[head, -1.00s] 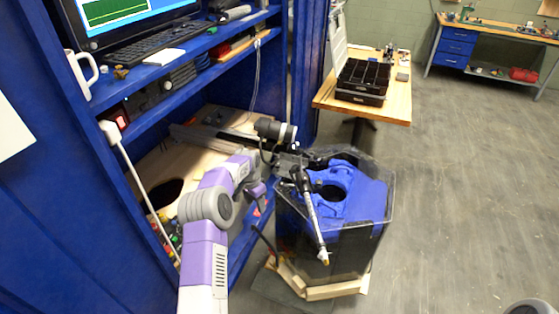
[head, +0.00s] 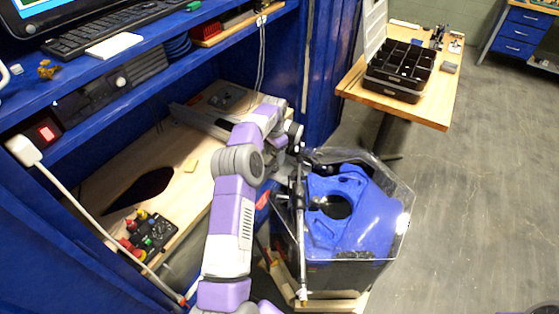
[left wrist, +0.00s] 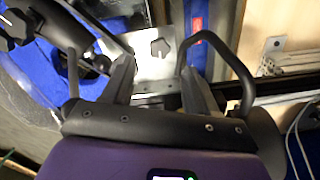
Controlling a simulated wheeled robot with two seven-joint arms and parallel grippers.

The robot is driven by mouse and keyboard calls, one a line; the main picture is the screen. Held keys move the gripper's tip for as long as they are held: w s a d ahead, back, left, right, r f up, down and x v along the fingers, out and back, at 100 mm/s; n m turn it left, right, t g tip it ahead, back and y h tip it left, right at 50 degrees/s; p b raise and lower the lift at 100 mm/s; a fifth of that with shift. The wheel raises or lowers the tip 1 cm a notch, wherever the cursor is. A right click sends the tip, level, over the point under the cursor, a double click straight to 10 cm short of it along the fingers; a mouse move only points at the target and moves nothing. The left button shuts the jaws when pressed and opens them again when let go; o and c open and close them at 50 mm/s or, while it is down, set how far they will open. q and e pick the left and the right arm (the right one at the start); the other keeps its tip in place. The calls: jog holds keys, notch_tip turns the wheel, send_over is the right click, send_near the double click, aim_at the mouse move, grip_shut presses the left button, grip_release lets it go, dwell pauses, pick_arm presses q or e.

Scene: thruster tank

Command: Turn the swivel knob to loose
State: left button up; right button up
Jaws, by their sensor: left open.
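The tank (head: 360,205) is blue inside a clear many-sided casing, in the middle of the head view. A bracket with dark clamps and a long thin rod (head: 301,235) is at its left rim. Another black knob (left wrist: 14,30) is at the upper left; I cannot tell which is the swivel knob. My left gripper (left wrist: 157,78) is open and empty, its fingers either side of the plate's lower part, with the first knob beyond. In the head view, my arm largely hides it.
A blue cabinet with a bench (head: 190,165) stands to the left, close to my arm. A control box with coloured buttons (head: 148,233) lies on it. A wooden table (head: 440,100) with a black organizer (head: 398,72) stands behind the tank. Floor to the right is clear.

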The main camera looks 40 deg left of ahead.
aim_at(275, 168)
pick_arm(q)
notch_tip(275, 168, down, 6)
jog(key=shift+f+b, duration=0.1)
jog(key=shift+b, duration=0.25)
jog(key=shift+c, duration=0.3)
jog(key=c, duration=1)
jog(key=n, duration=0.3)
jog(key=shift+n, duration=2.1)
